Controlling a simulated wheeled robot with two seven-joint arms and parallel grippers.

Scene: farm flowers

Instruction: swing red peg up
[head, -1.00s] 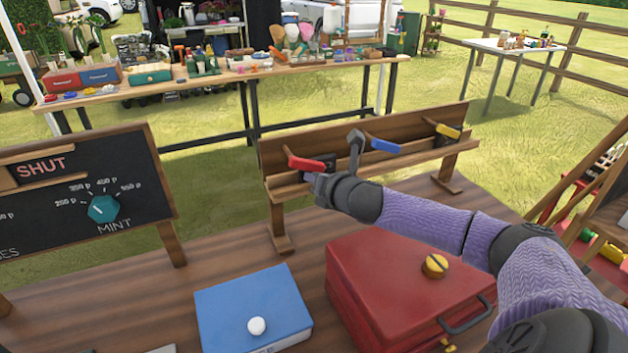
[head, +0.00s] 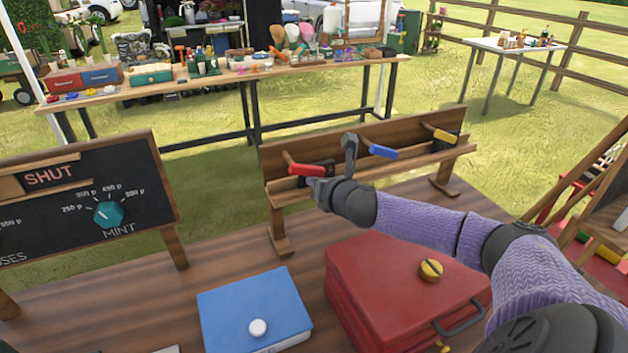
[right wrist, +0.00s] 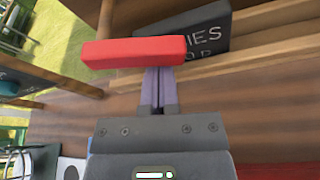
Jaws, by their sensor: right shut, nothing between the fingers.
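The red peg (head: 307,170) is at the left end of a wooden rack and points right, nearly level in the head view. In the right wrist view the red peg (right wrist: 135,51) lies across the top of my fingers. My right gripper (head: 314,181) is just below the peg; its fingers (right wrist: 160,75) are shut together with nothing between them. The fingertips meet the peg's lower edge in the picture; I cannot tell whether they touch. My left gripper is not in view.
A blue peg (head: 384,152) and a yellow peg (head: 445,135) sit farther right on the wooden rack (head: 275,157), slanting down right. A dark label (right wrist: 190,33) is behind the red peg. A blue box (head: 250,305) and red case (head: 390,275) stand in front. A chalkboard (head: 60,215) stands left.

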